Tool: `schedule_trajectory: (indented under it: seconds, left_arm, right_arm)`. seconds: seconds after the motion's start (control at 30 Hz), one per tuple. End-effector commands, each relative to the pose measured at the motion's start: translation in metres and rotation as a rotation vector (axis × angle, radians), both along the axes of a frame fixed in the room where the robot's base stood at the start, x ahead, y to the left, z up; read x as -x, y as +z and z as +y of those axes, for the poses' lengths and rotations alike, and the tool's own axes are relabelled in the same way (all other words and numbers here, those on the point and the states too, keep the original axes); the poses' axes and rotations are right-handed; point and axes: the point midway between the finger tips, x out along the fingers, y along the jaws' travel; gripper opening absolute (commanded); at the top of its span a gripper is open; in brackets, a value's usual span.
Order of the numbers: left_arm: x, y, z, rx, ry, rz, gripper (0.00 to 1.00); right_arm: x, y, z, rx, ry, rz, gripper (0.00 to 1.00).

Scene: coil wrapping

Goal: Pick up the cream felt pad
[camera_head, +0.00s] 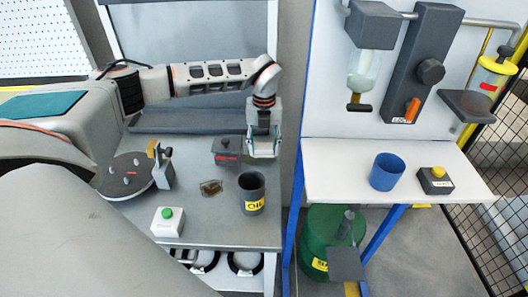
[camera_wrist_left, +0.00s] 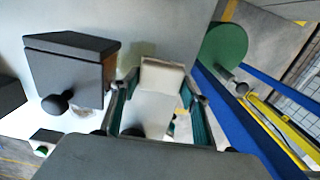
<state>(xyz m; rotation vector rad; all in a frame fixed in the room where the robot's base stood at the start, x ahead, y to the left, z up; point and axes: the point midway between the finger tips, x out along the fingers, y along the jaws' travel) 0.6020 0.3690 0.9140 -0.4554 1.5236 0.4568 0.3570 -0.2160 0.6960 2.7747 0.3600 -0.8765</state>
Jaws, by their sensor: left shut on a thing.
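The cream felt pad (camera_wrist_left: 162,76) shows in the left wrist view as a small pale block between the fingertips. My left gripper (camera_head: 263,150) is shut on it, above the back right of the grey bench in the head view. The two green-lined fingers of the left gripper (camera_wrist_left: 157,103) stand on either side of the pad in the wrist view. In the head view the pad is hard to tell apart from the pale fingers. My right gripper is not in view.
A dark lidded box (camera_head: 228,150) stands just left of the gripper. An OIL cup (camera_head: 252,194) is in front. A round dark plate (camera_head: 125,176) and green-button box (camera_head: 167,222) are further left. A blue cup (camera_head: 386,172) stands on the white shelf (camera_head: 335,184) at right.

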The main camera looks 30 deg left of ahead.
Motion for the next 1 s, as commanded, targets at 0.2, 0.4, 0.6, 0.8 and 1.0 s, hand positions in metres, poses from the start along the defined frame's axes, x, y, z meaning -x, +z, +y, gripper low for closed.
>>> schedule_trajectory:
  seconds: [0.2,0.4,0.6,0.8,1.0]
  left_arm:
    - [-0.002,0.051,0.0,0.001,-0.001,-0.008,0.25]
    - [-0.002,0.108,0.0,0.0,0.001,-0.007,0.25]
    - [-0.001,0.151,0.0,0.0,0.0,-0.005,0.25]
    - [0.0,0.174,-0.001,0.0,-0.001,-0.001,0.25]
    - [0.0,0.18,0.0,0.0,-0.001,-0.001,0.25]
  right_arm:
    - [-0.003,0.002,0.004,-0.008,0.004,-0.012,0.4]
    - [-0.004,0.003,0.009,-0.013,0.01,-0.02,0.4]
    - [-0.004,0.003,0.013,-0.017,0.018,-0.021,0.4]
    - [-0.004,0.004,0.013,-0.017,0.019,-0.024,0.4]
    - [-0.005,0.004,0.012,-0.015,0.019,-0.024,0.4]
